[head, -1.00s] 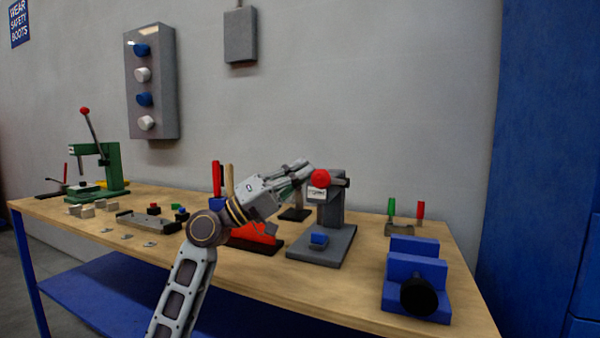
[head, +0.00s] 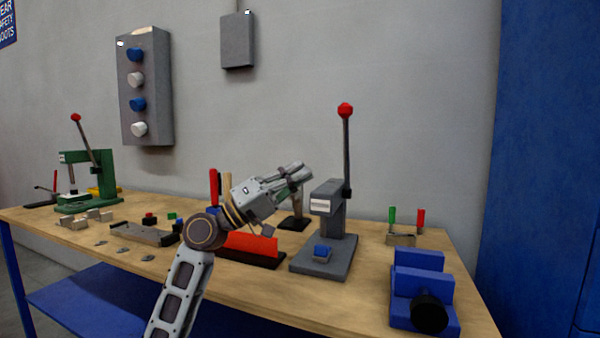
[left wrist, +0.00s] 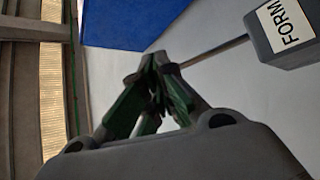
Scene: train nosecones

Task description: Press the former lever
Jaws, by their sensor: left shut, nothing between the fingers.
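The former (head: 328,220) is a grey press on a grey base, with a blue block (head: 321,252) on the base. Its lever (head: 346,150) stands upright with a red knob (head: 345,110) on top. The left wrist view shows the grey former head (left wrist: 285,32) with a "FORM" label and the thin lever rod (left wrist: 212,50). My left gripper (head: 306,172) is shut and empty, just left of the former head and below the knob's height. It also shows in the left wrist view (left wrist: 155,62), where the rod appears to run behind its fingertips. My right gripper is out of view.
A red-orange block (head: 250,243) on a dark base stands behind my left arm. A blue vise (head: 422,290) is at the right front, with green and red handled tools (head: 402,238) behind it. A green press (head: 95,175) stands far left.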

